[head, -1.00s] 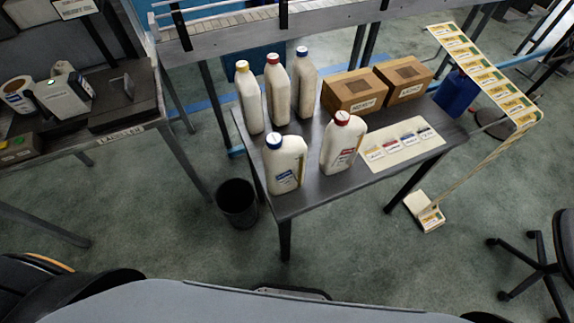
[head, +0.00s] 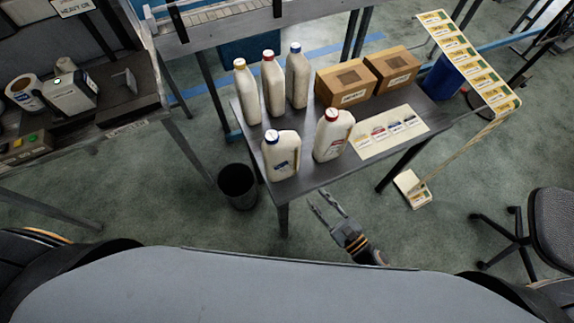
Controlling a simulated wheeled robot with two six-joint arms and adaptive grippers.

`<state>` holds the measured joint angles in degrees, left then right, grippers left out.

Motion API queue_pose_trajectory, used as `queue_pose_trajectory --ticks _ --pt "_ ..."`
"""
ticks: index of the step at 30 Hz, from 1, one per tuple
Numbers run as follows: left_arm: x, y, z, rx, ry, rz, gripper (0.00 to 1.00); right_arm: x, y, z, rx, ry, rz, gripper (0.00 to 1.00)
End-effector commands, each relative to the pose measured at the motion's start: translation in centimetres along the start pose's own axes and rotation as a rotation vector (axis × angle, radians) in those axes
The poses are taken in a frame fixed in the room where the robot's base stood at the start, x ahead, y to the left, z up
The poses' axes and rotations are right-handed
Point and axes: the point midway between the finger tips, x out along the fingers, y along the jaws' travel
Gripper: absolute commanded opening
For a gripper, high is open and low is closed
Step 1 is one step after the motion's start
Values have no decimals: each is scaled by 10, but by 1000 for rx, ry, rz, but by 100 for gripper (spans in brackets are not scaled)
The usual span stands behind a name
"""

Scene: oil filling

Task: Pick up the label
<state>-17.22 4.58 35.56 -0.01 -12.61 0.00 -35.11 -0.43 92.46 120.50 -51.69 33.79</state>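A pale sheet (head: 388,143) lies on the right part of the dark table. A long strip of yellow and green labels (head: 468,63) slants along the right. My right gripper (head: 320,200) is in front of the table's near edge, below the sheet in the picture. Its two fingers are apart with nothing between them. My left gripper is not in view.
Several white bottles stand on the table, the red-capped one (head: 334,136) close to the sheet's left side. Two cardboard boxes (head: 343,82) (head: 393,71) stand behind the sheet. A black bin (head: 238,186) is on the floor left of the table.

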Motion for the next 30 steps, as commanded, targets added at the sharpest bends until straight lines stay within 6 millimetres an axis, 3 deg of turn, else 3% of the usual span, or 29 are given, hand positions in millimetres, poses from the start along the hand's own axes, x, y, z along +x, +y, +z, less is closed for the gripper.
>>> queue_pose_trajectory --ticks 9,16,21,24,30 --pt "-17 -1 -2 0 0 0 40 47 -1 1 -2 1 -1 29" --pt "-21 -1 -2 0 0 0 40 57 -1 1 -3 3 1 29" --pt "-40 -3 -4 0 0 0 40 87 -3 8 -2 1 1 29" --pt "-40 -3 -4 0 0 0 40 100 -2 3 -3 4 1 29" --pt "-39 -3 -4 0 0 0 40 105 -1 0 -4 5 1 29"
